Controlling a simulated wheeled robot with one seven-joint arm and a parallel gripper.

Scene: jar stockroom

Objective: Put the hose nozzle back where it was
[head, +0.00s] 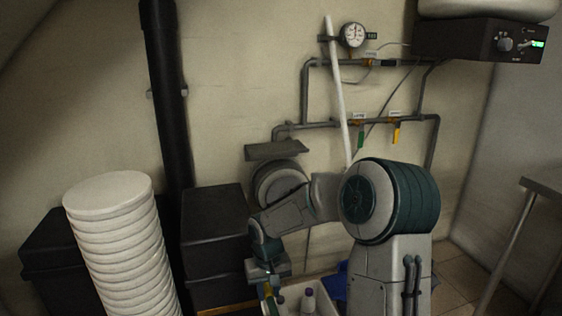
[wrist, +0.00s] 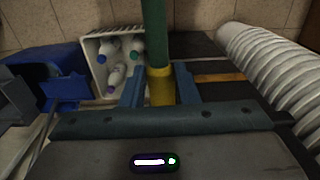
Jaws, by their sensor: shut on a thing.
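The hose nozzle shows in the wrist view as a yellow collar (wrist: 161,88) with a green length above it, between the two blue-grey fingers of my gripper (wrist: 158,88). The gripper is shut on the yellow part. The nozzle's lower end is cut off by the frame in the head view and hidden by the gripper in the wrist view. I cannot tell from these frames where the nozzle stood before.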

